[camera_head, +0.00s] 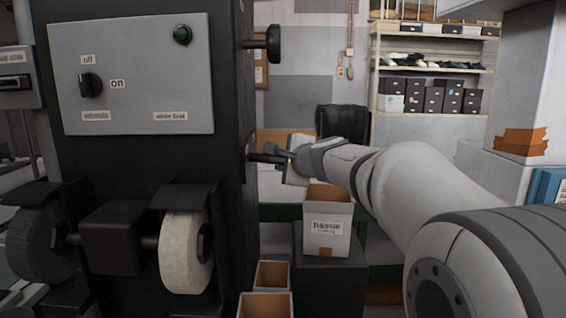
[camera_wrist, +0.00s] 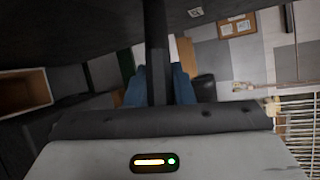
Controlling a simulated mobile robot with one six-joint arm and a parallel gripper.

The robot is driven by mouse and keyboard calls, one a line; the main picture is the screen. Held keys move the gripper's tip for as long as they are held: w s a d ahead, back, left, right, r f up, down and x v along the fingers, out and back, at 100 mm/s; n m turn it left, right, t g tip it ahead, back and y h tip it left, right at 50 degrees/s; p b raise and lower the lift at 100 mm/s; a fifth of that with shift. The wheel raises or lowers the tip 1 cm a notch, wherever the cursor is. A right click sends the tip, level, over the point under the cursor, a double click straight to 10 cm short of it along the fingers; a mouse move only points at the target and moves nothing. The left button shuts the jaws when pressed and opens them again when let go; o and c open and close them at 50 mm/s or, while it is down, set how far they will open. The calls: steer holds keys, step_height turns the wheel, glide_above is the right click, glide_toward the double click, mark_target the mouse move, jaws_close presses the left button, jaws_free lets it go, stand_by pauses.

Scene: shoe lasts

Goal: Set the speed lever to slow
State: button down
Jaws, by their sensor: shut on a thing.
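The dark machine (camera_head: 150,170) stands at the left in the head view. A black lever (camera_head: 262,157) sticks out of its right side at mid height, and I take it to be the speed lever. My gripper (camera_head: 284,158) reaches it from the right and is shut on its outer part. In the wrist view the lever (camera_wrist: 155,40) runs as a dark bar between the two blue fingers of my gripper (camera_wrist: 159,80). No slow or fast mark is readable near the lever, so its setting cannot be told. The fingertips are small in the head view.
A black knob (camera_head: 272,43) juts from the machine above the lever. Shelves with shoes and boxes (camera_head: 425,68) are behind.

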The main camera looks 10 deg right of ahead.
steer(key=shift+a+f, duration=0.1)
steer(key=c, duration=1.5)
jaws_free()
steer(key=shift+s+a, duration=0.1)
steer(key=shift+a, duration=0.1)
steer(key=shift+o, duration=1.2)
steer(key=shift+d, duration=0.15)
steer(key=v, duration=0.7)
steer(key=shift+s, duration=0.35)
steer(key=shift+d, duration=0.1)
steer(key=s+f+n+g+h, duration=0.2)
steer(key=s+f+n+g, duration=0.3)
steer(key=s+f+n, duration=0.4)
steer(key=s+f+n+g+h+p, duration=0.1)
steer(key=s+f+n+g, duration=0.5)
steer(key=s+f, duration=1.2)
steer(key=s+n+h, duration=0.1)
steer(key=n, duration=0.2)
steer(key=shift+g, duration=0.3)
